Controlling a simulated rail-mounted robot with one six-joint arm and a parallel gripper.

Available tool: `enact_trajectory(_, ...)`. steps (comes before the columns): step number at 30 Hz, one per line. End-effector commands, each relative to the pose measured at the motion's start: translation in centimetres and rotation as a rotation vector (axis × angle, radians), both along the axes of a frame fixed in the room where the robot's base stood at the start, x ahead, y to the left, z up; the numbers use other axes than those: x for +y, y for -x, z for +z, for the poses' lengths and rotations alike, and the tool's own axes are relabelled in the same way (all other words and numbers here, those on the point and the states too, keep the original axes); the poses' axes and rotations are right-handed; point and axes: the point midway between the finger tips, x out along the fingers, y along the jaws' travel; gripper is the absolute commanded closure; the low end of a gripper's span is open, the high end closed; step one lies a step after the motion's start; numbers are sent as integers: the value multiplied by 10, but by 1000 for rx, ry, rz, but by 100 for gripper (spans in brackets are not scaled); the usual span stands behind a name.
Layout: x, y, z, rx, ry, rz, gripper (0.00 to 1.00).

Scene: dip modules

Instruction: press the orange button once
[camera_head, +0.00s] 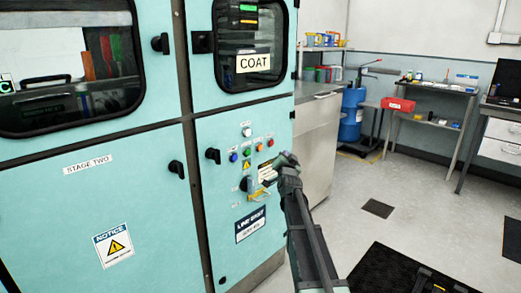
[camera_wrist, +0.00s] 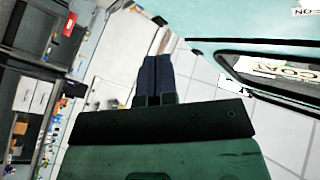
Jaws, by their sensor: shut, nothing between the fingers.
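The orange button (camera_head: 258,147) is a small round knob on the teal cabinet's lower control panel in the head view. It sits between a green button (camera_head: 247,151) and a red button (camera_head: 270,142). My gripper (camera_head: 266,181) is in front of the panel, below and slightly right of the orange button, and hides part of the panel. Any gap between its tips and the panel is hard to judge. In the wrist view my gripper's dark fingers (camera_wrist: 155,72) are together with nothing held. No button shows in the wrist view.
A blue button (camera_head: 233,157), a white button (camera_head: 246,131) and a black handle (camera_head: 212,155) are near the orange button. A window labelled COAT (camera_head: 253,63) is above. A grey counter (camera_head: 316,145) stands right of the cabinet. Open floor lies to the right.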

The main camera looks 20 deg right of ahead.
Motion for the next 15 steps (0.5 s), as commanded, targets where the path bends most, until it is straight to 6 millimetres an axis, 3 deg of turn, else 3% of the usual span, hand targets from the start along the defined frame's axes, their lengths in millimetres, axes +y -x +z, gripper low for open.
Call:
enact_trajectory(5, 5, -14, 0, 0, -1, 2, 100)
enact_trajectory(15, 26, -60, 0, 1, -1, 2, 100)
